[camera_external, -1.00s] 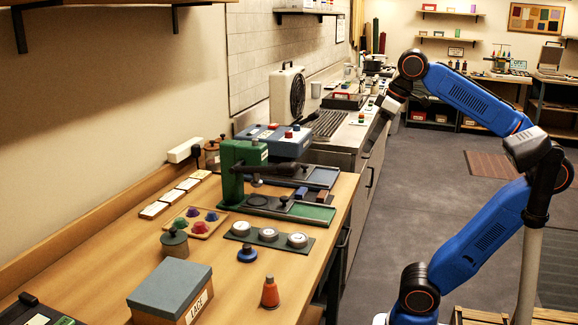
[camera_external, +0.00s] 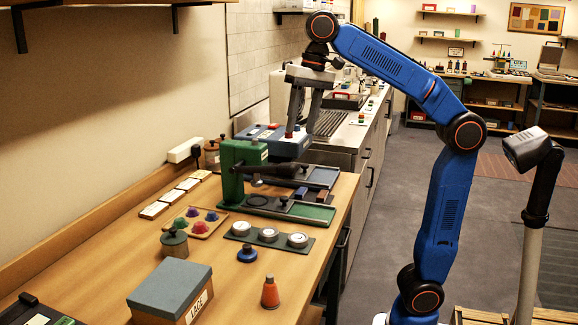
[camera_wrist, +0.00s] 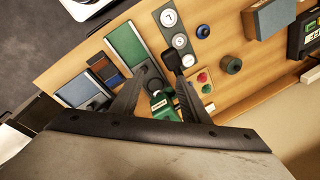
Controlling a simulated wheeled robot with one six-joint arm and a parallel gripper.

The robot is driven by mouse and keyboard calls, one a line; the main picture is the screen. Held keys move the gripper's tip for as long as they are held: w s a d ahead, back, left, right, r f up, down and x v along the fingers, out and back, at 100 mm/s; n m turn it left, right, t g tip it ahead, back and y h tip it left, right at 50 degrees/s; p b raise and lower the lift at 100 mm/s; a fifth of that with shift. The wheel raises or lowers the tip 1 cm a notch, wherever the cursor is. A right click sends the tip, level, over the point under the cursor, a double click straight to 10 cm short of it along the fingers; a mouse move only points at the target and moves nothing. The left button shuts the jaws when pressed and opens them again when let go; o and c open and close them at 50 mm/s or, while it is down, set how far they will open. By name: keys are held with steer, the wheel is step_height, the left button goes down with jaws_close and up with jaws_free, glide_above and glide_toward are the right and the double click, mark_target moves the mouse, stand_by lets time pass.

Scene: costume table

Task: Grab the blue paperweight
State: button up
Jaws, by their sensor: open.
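The blue paperweight (camera_external: 247,253) is a small round dark-blue piece with a knob on top. It stands upright on the wooden table in front of a strip with three round white-faced dials. It also shows in the wrist view (camera_wrist: 203,31), near the top. My gripper (camera_external: 301,132) is open and empty, pointing down over the far end of the table, well above and beyond the paperweight. In the wrist view my gripper's fingers (camera_wrist: 157,68) are apart, and the paperweight lies above and to the right of them, clear of both.
A green press (camera_external: 232,172) stands below my gripper, with a blue machine (camera_external: 283,141) behind it.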

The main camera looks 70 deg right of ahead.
steer(key=w+a+f+m+g, duration=0.1)
steer(key=w+a+m, duration=0.3)
steer(key=a, duration=0.5)
steer(key=m+g, duration=0.1)
steer(key=m, duration=0.1)
glide_above(247, 246)
steer(key=d, duration=0.2)
steer(key=f, duration=1.9)
steer(key=shift+a+f, duration=0.25)
steer(key=shift+w+a+f, duration=0.1)
steer(key=shift+a+f, duration=0.1)
steer(key=shift+f, duration=0.75)
steer(key=shift+s+a+f, duration=0.1)
steer(key=shift+a+f, duration=0.1)
steer(key=shift+f, duration=0.7)
steer(key=shift+w+a+f, duration=0.1)
steer(key=shift+a+f, duration=0.1)
steer(key=shift+f, duration=0.75)
jaws_close()
